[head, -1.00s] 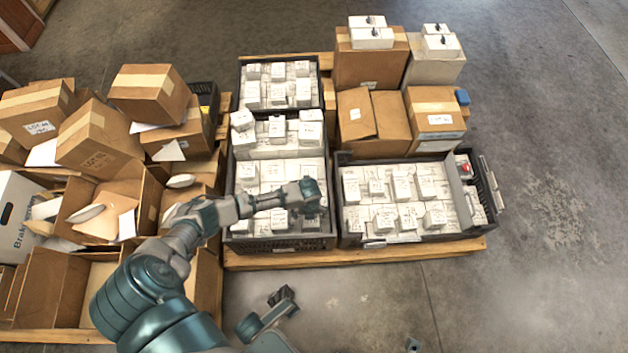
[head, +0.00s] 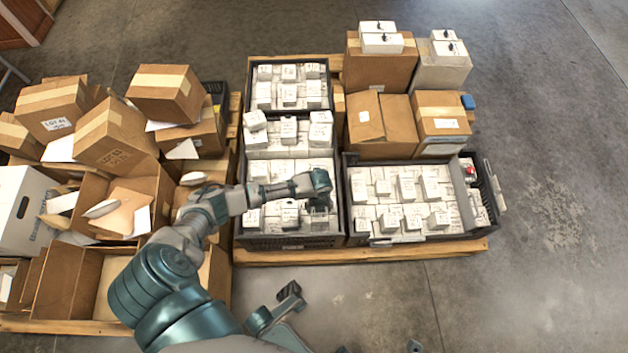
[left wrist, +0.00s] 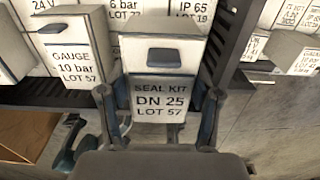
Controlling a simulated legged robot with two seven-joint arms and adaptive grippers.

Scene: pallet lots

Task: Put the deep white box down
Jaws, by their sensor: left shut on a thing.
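The deep white box (left wrist: 162,72) fills the middle of the left wrist view, with "SEAL KIT DN 25 LOT 57" on its near face. My left gripper (left wrist: 160,97) is shut on it, one finger at each side. In the head view my left gripper (head: 320,192) is over the front right corner of the middle black crate (head: 290,242). The gripper partly hides the box there. I cannot tell whether the box touches anything beneath it.
A white "GAUGE 10 bar" box (left wrist: 72,55) stands left of the held box. Another black crate (head: 352,232) full of white boxes stands to the right. Open cardboard boxes (head: 75,285) crowd the left. The concrete floor (head: 540,280) is clear at the right.

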